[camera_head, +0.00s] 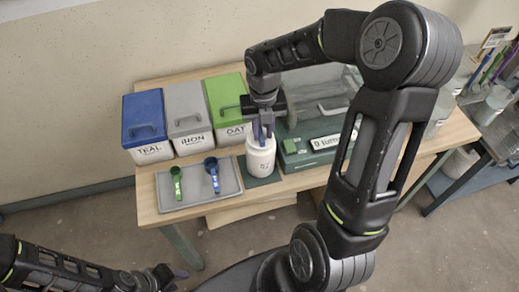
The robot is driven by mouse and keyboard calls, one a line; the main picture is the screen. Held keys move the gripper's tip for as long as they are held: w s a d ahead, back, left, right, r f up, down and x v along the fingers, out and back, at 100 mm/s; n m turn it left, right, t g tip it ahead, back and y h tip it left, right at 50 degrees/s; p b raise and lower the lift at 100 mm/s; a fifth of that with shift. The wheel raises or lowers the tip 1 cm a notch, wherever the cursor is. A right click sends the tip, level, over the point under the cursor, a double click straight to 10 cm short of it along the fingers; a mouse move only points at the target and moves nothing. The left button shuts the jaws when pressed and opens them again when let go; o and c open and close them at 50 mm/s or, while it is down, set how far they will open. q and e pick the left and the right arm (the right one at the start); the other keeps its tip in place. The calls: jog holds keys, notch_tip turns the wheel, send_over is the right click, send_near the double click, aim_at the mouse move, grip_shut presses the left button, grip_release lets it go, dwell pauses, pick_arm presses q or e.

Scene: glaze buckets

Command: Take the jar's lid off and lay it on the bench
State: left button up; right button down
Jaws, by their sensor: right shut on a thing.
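The white jar (261,163), marked "57", stands upright on a small dark green mat (275,178) on the bench (150,205). My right gripper (263,138) points down from above at the top of the jar and is shut on the jar's lid. The fingers and wrist cover most of the lid, and I cannot tell whether it is seated or slightly raised. My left gripper (178,274) is low at the bottom left, away from the bench. Only part of it shows, and its opening is not clear.
Blue (143,117), grey (186,104) and green (226,103) lidded buckets stand behind the jar. A grey tray (227,186) with a green scoop (177,183) and a blue scoop (212,175) lies left. A green scale (300,155) stands right. Free bench is narrow.

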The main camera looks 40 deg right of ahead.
aim_at(262, 130)
jog(key=shift+s+f, duration=0.3)
jog(key=shift+f, duration=0.4)
jog(key=shift+r+n+p, duration=0.1)
jog(key=shift+n+p, duration=0.5)
jog(key=shift+n, duration=0.1)
jog(key=shift+w+n, duration=0.1)
jog(key=shift+n, duration=0.5)
jog(key=shift+w+n, duration=0.15)
jog(key=shift+n, duration=0.65)
jog(key=shift+d, duration=0.1)
jog(key=shift+w+d+r, duration=0.1)
jog(key=shift+w+r, duration=0.05)
jog(key=shift+r, duration=0.35)
jog(key=shift+w+d+r, duration=0.1)
jog(key=shift+w+r, duration=0.05)
jog(key=shift+r, duration=0.3)
jog(key=shift+w+a+r, duration=0.1)
jog(key=shift+a+r, duration=0.05)
jog(key=shift+r, duration=2)
